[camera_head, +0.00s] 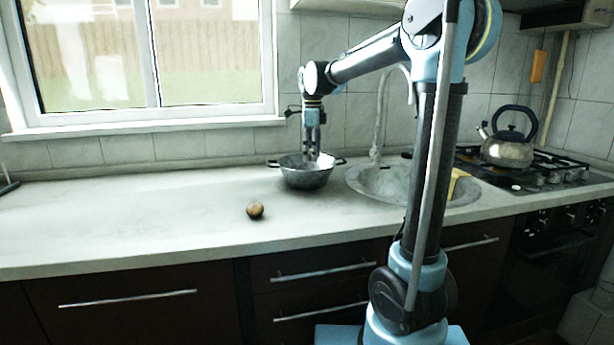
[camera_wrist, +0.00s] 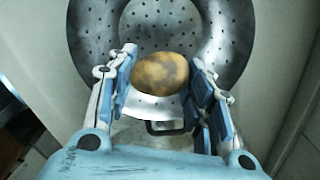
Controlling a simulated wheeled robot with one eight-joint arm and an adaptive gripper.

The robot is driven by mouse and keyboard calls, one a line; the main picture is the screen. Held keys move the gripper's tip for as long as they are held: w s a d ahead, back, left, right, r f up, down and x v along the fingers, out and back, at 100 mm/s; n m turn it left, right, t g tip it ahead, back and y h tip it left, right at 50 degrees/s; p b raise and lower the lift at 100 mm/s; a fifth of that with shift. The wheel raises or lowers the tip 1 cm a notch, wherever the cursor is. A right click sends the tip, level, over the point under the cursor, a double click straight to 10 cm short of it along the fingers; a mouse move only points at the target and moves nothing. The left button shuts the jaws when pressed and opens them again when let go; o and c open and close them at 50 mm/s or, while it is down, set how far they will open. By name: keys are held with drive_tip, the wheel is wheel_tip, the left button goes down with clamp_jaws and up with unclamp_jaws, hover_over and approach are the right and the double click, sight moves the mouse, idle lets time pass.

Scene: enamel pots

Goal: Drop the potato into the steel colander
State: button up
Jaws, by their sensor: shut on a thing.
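The steel colander (camera_head: 306,180) stands on the counter left of the sink, with a dark handle on each side. My gripper (camera_head: 311,154) points down over the colander. In the wrist view the potato (camera_wrist: 162,74), yellow-brown with darker patches, sits between the two fingers, and my gripper (camera_wrist: 163,80) is shut on it. The perforated colander (camera_wrist: 88,38) lies behind and below the potato in that view. In the head view the held potato is hard to make out among the fingers and the rim.
A small round brown object (camera_head: 255,210) lies on the counter (camera_head: 120,220), left of and nearer than the colander. The sink (camera_head: 370,182) with its tap is at the right. A kettle (camera_head: 508,150) stands on the hob beyond it.

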drive_tip(key=shift+f, duration=0.5)
drive_tip(key=o, duration=1.1)
drive_tip(key=shift+o, duration=0.2)
drive_tip(key=shift+r, duration=0.1)
wheel_tip(320, 180, up, 12)
